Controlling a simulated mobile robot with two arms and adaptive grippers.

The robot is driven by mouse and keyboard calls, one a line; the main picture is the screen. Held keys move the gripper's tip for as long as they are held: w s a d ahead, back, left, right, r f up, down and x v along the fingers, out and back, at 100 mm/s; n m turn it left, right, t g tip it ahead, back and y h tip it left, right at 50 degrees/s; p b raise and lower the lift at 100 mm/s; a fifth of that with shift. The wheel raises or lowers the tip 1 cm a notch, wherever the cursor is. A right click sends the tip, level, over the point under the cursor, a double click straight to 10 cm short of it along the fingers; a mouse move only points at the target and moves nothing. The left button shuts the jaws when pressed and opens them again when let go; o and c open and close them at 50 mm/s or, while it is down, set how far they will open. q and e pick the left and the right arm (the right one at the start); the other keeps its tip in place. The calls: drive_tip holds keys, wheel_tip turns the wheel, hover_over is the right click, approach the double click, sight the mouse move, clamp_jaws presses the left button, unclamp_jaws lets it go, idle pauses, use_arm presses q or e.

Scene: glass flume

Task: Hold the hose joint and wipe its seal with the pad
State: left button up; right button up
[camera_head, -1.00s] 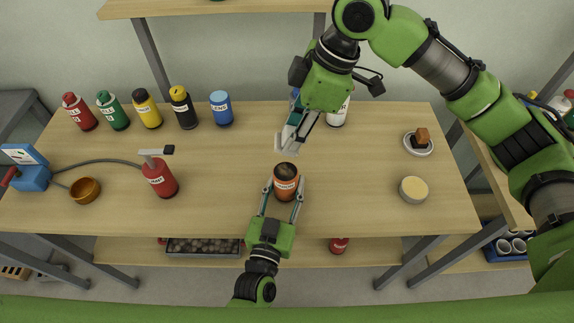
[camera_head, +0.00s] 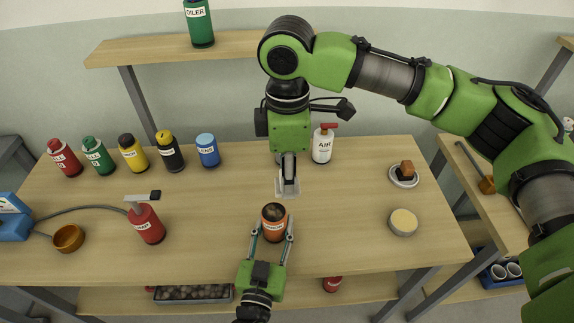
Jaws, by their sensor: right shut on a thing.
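My right gripper (camera_head: 288,176) hangs from above just behind the cylinder, pointing down. It is shut on a pale, flat piece (camera_head: 287,191), apparently the pad, which is close to the table and apart from the cylinder. The seal cannot be made out clearly.
A white bottle (camera_head: 322,146) stands right of my right gripper. At right are a saucer (camera_head: 405,183) with a brown block and a round tin (camera_head: 403,223). Several bottles (camera_head: 130,154) line the back left. A red pump bottle (camera_head: 148,224) and a copper bowl (camera_head: 69,238) stand left.

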sight(282, 212)
drive_tip(key=shift+f, duration=0.8)
drive_tip(key=shift+r, duration=0.15)
wheel_tip(282, 212, down, 7)
drive_tip(key=shift+a+f, duration=0.3)
drive_tip(key=shift+a, duration=0.3)
drive_tip(key=shift+c, duration=0.3)
drive_tip(key=shift+w+a+r, duration=0.1)
drive_tip(key=shift+a, duration=1.05)
drive_tip(key=shift+w+a, duration=0.1)
drive_tip(key=shift+a, duration=1.05)
drive_tip(key=shift+c, duration=0.2)
drive_tip(key=shift+s+d, duration=0.2)
drive_tip(key=shift+d, duration=2.55)
drive_tip(key=shift+d+r, duration=0.15)
drive_tip(key=shift+r, duration=3.95)
